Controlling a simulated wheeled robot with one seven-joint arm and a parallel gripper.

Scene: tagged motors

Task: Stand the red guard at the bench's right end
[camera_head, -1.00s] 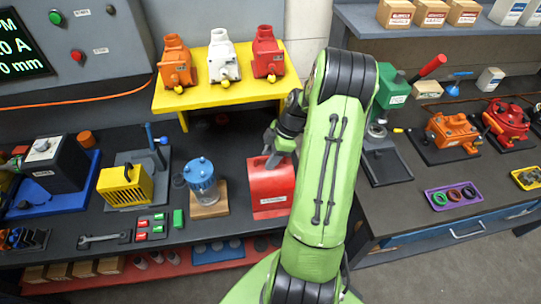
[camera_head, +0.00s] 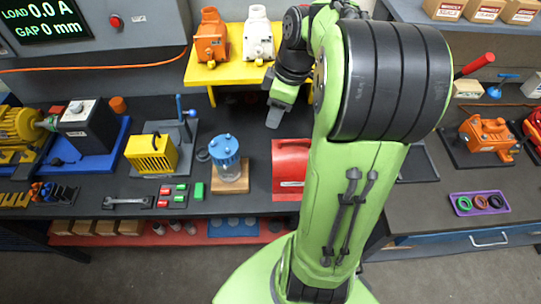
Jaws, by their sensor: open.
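The red guard (camera_head: 290,172) is a box-like red piece with a pale label low on its front. It stands upright on the dark bench (camera_head: 231,108), at the bench's right end, just right of the clear jar on its wooden base; my arm hides part of the bench beside it. My gripper (camera_head: 275,117) is above and behind the guard in the picture, apart from it, with nothing seen in it. It is open, though its fingers overlap from this side.
The blue-lidded jar (camera_head: 228,160) stands close left of the guard. A yellow shelf (camera_head: 200,72) with orange and white housings stands behind my gripper. A yellow guard (camera_head: 151,154) sits further left. My green arm covers the gap to the right bench.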

